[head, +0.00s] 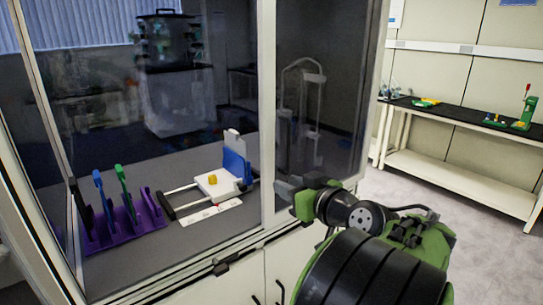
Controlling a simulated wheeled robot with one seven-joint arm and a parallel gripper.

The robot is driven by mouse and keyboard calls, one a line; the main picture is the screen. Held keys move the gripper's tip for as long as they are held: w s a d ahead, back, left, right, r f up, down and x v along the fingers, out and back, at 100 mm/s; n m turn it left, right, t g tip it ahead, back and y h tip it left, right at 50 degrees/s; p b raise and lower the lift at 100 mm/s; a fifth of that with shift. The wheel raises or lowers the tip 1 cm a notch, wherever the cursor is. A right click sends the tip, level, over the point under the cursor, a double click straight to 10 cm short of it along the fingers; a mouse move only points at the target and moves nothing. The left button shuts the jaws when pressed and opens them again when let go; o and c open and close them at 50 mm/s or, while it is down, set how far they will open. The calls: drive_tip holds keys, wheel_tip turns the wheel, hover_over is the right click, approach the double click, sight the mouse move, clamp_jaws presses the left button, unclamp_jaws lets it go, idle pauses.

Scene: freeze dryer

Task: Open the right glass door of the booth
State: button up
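The booth has a light frame and dark tinted glass. The right glass door (335,110) fills the space to the right of the upright middle post (266,90). It appears closed, though the lower part near the post is hidden by my gripper. My gripper (285,187) is in front of the lower left part of this door, close to the middle post. Its fingers are small and dark here, so I cannot tell whether they are open or shut, or whether they touch the door. No handle is clearly visible.
Behind the left glass (110,100) are a purple rack (125,228) with colored tools and a white-and-blue device (222,180). Cabinet doors with dark handles are below. A black-topped bench (460,122) stands at the right, with open floor (420,185) before it.

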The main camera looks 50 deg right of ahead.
drive_tip(key=s+d+r+m+t+h, duration=0.1)
drive_tip(key=s+d+r+h, duration=0.15)
drive_tip(key=s+d, duration=0.3)
drive_tip(key=p, duration=0.3)
hover_over(288, 170)
drive_tip(key=shift+w+d+r, duration=0.1)
drive_tip(key=shift+w+d, duration=0.1)
drive_tip(key=shift+d, duration=0.1)
clamp_jaws()
